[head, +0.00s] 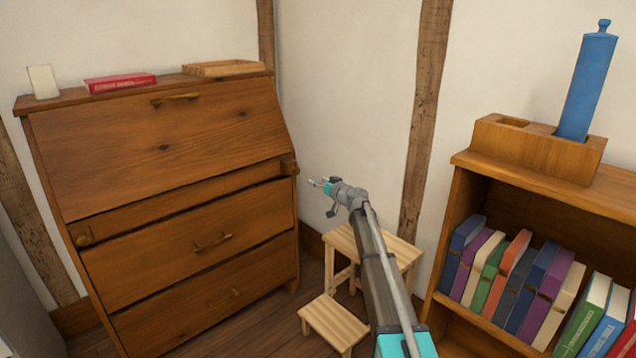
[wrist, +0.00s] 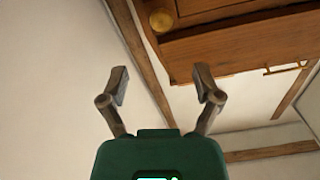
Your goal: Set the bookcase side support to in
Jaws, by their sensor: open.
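The wooden bureau has a support with a round knob at each end, just under its slanted lid. The bookcase side support (head: 290,168) is at the bureau's right edge; I cannot tell exactly how far it stands out. A brass knob (wrist: 161,20) shows at the top of the wrist view, on the bureau's wood. The other support (head: 84,240) is at the left edge. My gripper (head: 322,183) is open and empty, a little right of the bookcase side support in the picture. In the wrist view my gripper (wrist: 164,85) has its fingers spread, apart from the knob.
The bureau's lid (head: 170,145) is closed, with a red book (head: 120,82) and a wooden tray (head: 223,69) on top. A step stool (head: 335,322) stands below my arm. The bookcase (head: 540,192) with books is at right. Bare wall lies behind my gripper.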

